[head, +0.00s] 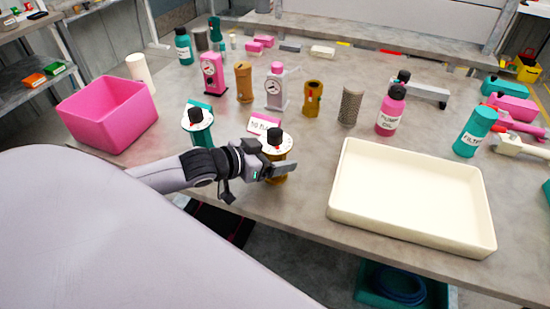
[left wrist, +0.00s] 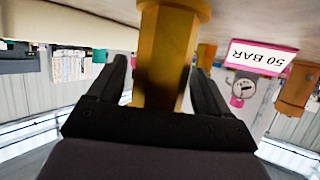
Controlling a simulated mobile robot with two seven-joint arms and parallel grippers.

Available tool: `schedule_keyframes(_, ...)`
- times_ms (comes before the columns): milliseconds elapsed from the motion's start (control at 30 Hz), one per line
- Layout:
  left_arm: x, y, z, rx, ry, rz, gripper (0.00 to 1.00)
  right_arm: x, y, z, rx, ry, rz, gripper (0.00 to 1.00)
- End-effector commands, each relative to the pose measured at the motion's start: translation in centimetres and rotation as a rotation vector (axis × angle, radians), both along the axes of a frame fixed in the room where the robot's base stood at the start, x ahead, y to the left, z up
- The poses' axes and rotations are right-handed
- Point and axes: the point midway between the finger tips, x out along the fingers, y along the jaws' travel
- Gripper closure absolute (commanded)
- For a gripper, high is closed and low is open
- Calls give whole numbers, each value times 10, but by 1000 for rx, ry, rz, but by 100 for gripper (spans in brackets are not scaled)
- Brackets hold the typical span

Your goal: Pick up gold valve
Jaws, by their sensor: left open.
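A gold valve (head: 279,178) with a white dial disc and black knob on top stands upright near the table's front edge. In the left wrist view, which is upside down, its gold body (left wrist: 168,52) rises between my two fingers. My left gripper (head: 284,171) is open around the body, below the disc. Whether a finger touches it I cannot tell. In the head view the gripper and wrist hide part of the valve. Other gold parts stand further back: a gold cylinder (head: 244,84) and a gold piece with a red mark (head: 312,98). My right gripper is not in view.
A teal valve with a white disc (head: 197,120) stands left of my wrist. A pink-edged label card (head: 264,124) is just behind the gold valve. A cream tray (head: 400,238) lies to the right, a pink bin (head: 108,115) to the left. A pink oil bottle (head: 390,112) stands behind the tray.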

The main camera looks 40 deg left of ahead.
Motion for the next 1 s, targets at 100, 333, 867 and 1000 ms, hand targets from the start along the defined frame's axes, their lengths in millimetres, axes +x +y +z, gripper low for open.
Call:
schedule_keyframes(100,2,0,-1,0,0,0,21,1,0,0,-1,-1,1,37)
schedule_keyframes(333,1,0,-1,0,1,0,41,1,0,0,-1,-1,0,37)
schedule_keyframes(867,2,0,7,0,-5,-1,93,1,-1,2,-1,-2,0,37)
schedule_keyframes(1000,2,0,23,0,-6,-2,93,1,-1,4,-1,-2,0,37)
